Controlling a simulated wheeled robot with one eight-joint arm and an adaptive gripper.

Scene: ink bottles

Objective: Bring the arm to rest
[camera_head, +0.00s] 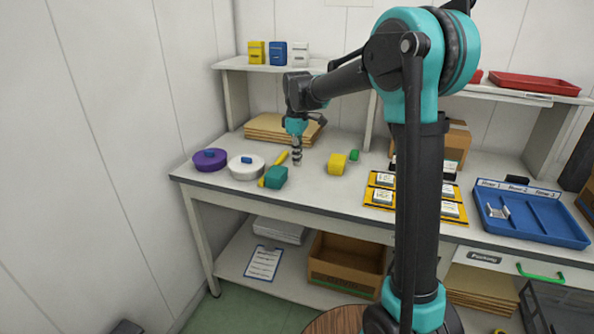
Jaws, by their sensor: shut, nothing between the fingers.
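My gripper (297,157) hangs at the end of my arm, pointing down over the left part of the workbench (325,190). Its fingers are shut with nothing seen between them. A teal block-shaped bottle (276,177) with a yellow end lies just to the left and in front of it. A yellow bottle (337,164) with a green cap (354,155) beside it is to its right. Whether the fingertips touch the bench top is too small to tell.
A purple round container (209,160) and a white one (246,167) stand left. Black-and-yellow trays (380,197) and a blue divided tray (530,215) are right. Flat cardboard (265,128) lies behind my gripper. A shelf (240,64) holds small boxes.

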